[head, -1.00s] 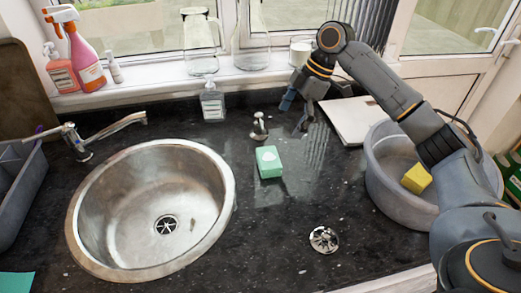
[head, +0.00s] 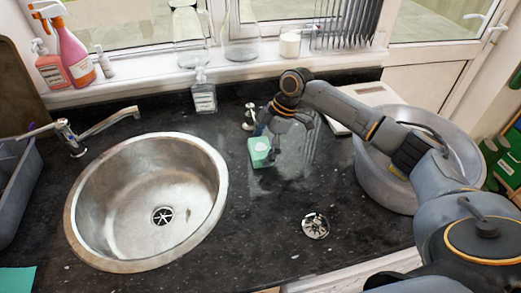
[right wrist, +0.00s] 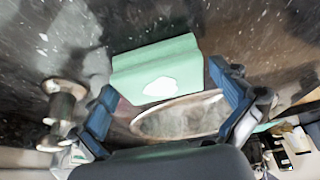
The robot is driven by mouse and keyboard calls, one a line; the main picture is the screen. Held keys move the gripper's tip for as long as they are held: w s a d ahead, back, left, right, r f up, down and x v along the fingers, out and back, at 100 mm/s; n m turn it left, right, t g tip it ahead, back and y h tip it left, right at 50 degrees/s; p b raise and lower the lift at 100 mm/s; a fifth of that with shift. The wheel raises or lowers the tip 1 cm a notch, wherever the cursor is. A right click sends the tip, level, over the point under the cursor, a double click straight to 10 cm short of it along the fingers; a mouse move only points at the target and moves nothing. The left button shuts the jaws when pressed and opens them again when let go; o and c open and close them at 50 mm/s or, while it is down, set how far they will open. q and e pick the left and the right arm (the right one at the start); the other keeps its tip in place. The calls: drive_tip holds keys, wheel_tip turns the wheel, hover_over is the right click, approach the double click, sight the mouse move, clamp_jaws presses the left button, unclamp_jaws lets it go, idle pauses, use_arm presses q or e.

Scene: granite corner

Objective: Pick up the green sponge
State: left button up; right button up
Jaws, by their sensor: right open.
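The green sponge (head: 258,153) lies on the black granite counter, right of the round steel sink. It has a pale patch on one face. In the right wrist view the sponge (right wrist: 158,66) is just beyond and between the two blue fingertips. My right gripper (head: 268,145) is open at the sponge, and its fingers partly cover the sponge's right side in the head view. In the right wrist view the open right gripper (right wrist: 165,95) holds nothing; I cannot tell whether a finger touches the sponge. My left gripper is not in view.
A small metal fitting (head: 249,117) stands just behind the sponge. The steel sink (head: 215,225) is to the left, and a soap bottle (head: 204,95) stands behind. A grey basin (head: 375,192) is to the right, partly behind my arm. The counter front is clear around a metal drain (head: 315,226).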

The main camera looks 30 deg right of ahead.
sight(258, 147)
drive_tip(key=c, duration=0.9)
drive_tip(key=shift+r, duration=0.35)
wheel_tip(258, 147, up, 2)
drive_tip(key=shift+r+b, duration=0.15)
drive_tip(key=shift+b, duration=0.6)
drive_tip(key=s+r, duration=0.4)
drive_tip(key=r, duration=0.1)
drive_tip(key=shift+s+r+b, duration=0.1)
drive_tip(key=shift+s+b, duration=0.15)
drive_tip(key=shift+b, duration=0.15)
drive_tip(key=s+r, duration=0.1)
drive_tip(key=s, duration=0.2)
drive_tip(key=s+r+b, duration=0.1)
drive_tip(key=s+r, duration=0.1)
drive_tip(key=s, duration=0.1)
drive_tip(key=s+r, duration=0.1)
drive_tip(key=s, duration=0.2)
drive_tip(key=shift+s+r+b, duration=0.3)
drive_tip(key=shift+r, duration=0.1)
